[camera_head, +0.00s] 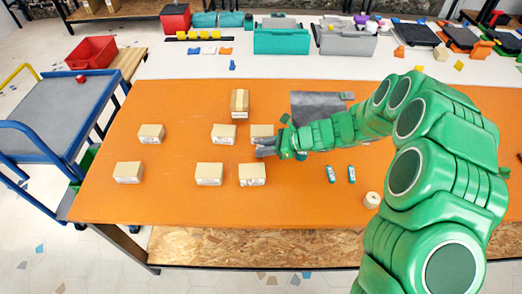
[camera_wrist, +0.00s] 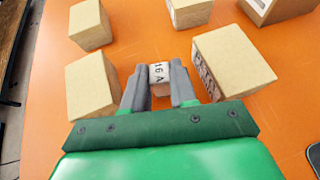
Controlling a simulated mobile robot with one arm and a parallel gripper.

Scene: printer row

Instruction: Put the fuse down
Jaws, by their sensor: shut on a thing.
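My gripper (camera_wrist: 160,82) is shut on a small pale fuse (camera_wrist: 159,72) with a dark "16 A" label, seen between the grey fingertips in the wrist view. I cannot tell how high the fuse is above the orange table. In the head view my gripper (camera_head: 266,147) reaches in from the right, among several small cardboard boxes, and the fuse is too small to make out. In the wrist view one labelled box (camera_wrist: 240,58) stands close to the right of the fuse and another box (camera_wrist: 92,86) is to its left.
Several tan boxes (camera_head: 209,174) stand spaced out on the orange table (camera_head: 160,205). Two small teal items (camera_head: 331,174) and a round beige roll (camera_head: 372,200) lie to the right. A blue cart (camera_head: 60,115) stands left of the table. Teal and grey bins (camera_head: 282,42) stand behind.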

